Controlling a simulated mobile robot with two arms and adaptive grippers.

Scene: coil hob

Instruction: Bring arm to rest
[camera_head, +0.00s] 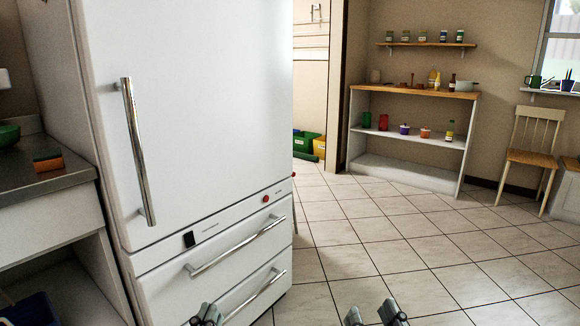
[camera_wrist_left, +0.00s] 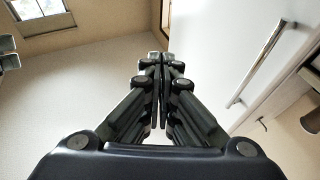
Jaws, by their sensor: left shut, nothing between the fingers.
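My left gripper (camera_head: 207,315) shows at the bottom edge of the head view, in front of the fridge's lower drawers. In the left wrist view its fingers (camera_wrist_left: 160,62) are together with nothing between them. My right gripper (camera_head: 373,315) is at the bottom edge, right of the left one, over the tiled floor. Its two fingers stand apart with nothing seen between them. The rest of both arms is out of the head view.
A white fridge (camera_head: 195,120) with a long door handle (camera_head: 138,150) and drawer handles (camera_head: 235,248) stands close on the left. A counter (camera_head: 45,185) with a sponge (camera_head: 47,160) is beside it. Shelves (camera_head: 405,175) and a chair (camera_head: 530,155) stand far off. The tiled floor (camera_head: 400,240) is clear.

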